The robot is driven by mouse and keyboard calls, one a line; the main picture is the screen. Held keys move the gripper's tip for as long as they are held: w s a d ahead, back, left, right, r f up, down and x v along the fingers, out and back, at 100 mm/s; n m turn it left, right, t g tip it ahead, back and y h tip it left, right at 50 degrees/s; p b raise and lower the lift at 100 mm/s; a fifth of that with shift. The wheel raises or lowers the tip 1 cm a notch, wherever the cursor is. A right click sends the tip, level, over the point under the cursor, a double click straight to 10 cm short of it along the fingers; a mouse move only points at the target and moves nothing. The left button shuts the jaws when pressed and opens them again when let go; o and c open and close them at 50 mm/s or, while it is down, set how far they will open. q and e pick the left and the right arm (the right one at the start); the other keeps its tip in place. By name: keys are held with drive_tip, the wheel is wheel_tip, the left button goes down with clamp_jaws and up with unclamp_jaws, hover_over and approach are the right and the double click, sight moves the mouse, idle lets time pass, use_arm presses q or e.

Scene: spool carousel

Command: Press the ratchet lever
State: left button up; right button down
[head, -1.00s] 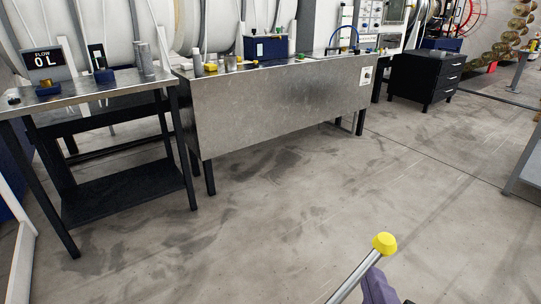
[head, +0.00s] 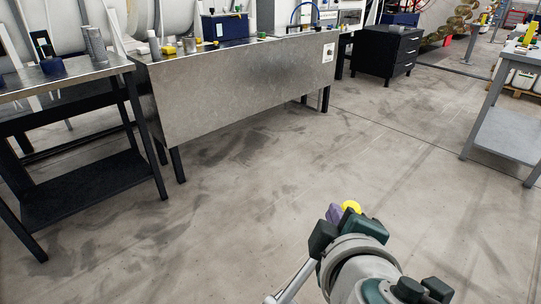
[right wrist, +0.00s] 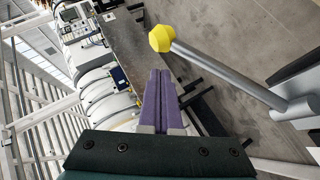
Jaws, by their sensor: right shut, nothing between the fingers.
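The lever is a grey metal rod (head: 292,280) with a yellow knob (head: 350,206) at its end, low in the head view. In the right wrist view the yellow knob (right wrist: 162,38) lies just beyond the fingertips, and the rod (right wrist: 225,73) slants down to the right towards a grey mount. My right gripper (head: 333,213) has purple fingers and covers part of the knob and rod in the head view. Its fingers (right wrist: 160,75) are shut together with nothing between them. I cannot tell whether they touch the knob. My left gripper is out of view.
A long metal-fronted bench (head: 240,90) stands at the back, with a dark-legged table (head: 85,180) at the left. A black drawer cabinet (head: 388,55) is at the back right and a grey table (head: 508,133) at the right edge. The floor between is clear.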

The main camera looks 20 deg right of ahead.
drive_tip(key=shift+w+d+f, duration=0.1)
drive_tip(key=shift+d+f, duration=0.55)
drive_tip(key=shift+d, duration=0.3)
drive_tip(key=shift+d, duration=0.1)
